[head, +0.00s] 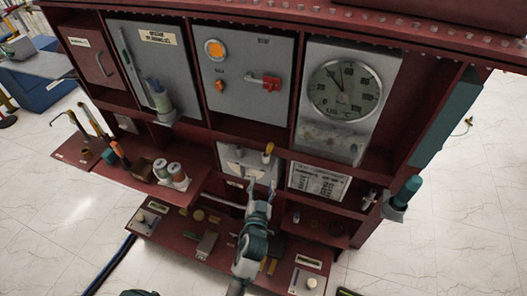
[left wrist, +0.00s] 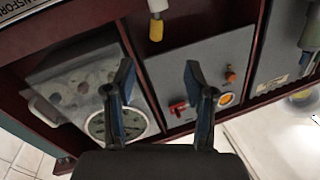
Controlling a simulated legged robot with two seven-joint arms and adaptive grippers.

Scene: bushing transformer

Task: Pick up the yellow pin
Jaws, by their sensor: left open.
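The yellow pin (head: 268,150) has a yellow end and a whitish section. In the head view it stands out at the white panel below the middle of the cabinet, yellow end up. In the left wrist view the pin (left wrist: 156,24) is at the top edge, partly cut off. My left gripper (head: 262,187) is open and empty, below the pin in the head view. In the left wrist view its spread fingers (left wrist: 159,80) are apart from the pin, which lies above the gap between them. My right gripper is not in view.
The dark red cabinet (head: 283,128) has a grey panel with a red handle (head: 264,82) and a round gauge (head: 345,90). The left shelf (head: 140,178) holds tools and spools. Small parts lie on the lower shelf (head: 175,244). A teal-topped tool (head: 405,192) hangs at right.

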